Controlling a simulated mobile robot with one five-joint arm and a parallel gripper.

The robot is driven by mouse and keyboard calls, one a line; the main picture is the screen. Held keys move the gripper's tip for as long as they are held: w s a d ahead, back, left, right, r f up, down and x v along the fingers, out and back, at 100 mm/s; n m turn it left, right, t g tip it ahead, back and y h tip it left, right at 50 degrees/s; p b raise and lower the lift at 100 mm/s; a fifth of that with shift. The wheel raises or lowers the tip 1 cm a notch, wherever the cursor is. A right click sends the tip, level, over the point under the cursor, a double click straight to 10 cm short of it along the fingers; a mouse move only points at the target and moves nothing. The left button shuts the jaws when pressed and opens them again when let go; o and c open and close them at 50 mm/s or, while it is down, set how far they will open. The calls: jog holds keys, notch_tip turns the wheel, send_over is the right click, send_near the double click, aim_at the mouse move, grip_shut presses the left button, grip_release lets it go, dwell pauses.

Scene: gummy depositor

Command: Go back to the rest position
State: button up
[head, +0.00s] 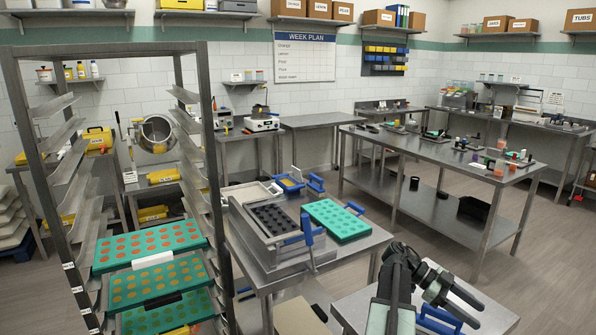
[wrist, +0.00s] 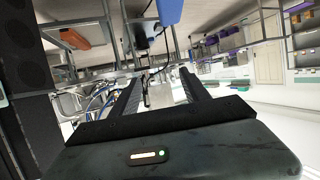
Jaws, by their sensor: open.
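My gripper (wrist: 161,78) shows in the wrist view with its two dark fingers apart and nothing between them. The wrist view is tilted, with furniture and the room beyond the fingers. In the head view my folded arm is at the bottom right, in front of a steel table (head: 490,318); the fingertips cannot be made out clearly there.
A rack (head: 205,130) at left holds teal trays (head: 150,247) of orange gummies. A steel table (head: 262,278) carries a depositor with a dark mould (head: 270,218) and a teal tray (head: 337,220). A long workbench (head: 440,150) stands behind. Open floor (head: 565,240) lies at right.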

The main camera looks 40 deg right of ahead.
jog(key=w+a+f+n+t+h+b, duration=0.25)
jog(key=w+a, duration=0.25)
jog(key=w, duration=0.6)
jog(key=w+a+f+n+t+h+b, duration=0.15)
jog(key=w+a+f+n, duration=0.35)
jog(key=w, duration=0.6)
jog(key=w+a+f+n+t+b, duration=0.25)
jog(key=w+a+f, duration=0.25)
jog(key=w+a, duration=0.45)
jog(key=w+a+f+n+t+b, duration=0.2)
jog(key=w+a+f+n+t, duration=0.25)
jog(key=a, duration=0.75)
jog(key=w+a+f+n+t+y+b, duration=0.1)
jog(key=w+a+f+n+y, duration=0.15)
jog(key=a+n, duration=0.5)
jog(key=w+a+f+n+t+y, duration=0.1)
jog(key=a+f+n+y, duration=0.3)
jog(key=a, duration=0.7)
jog(key=w+a+f+n+t+y+b, duration=0.1)
jog(key=w+a+f+n, duration=0.1)
jog(key=a+n, duration=0.65)
notch_tip(320, 180, up, 15)
jog(key=a+p, duration=0.1)
jog(key=p, duration=1.4)
jog(key=shift+w+r+m+p, duration=0.15)
jog(key=shift+w+m+p, duration=0.15)
jog(key=shift+m+p, duration=0.15)
jog(key=shift+h, duration=0.25)
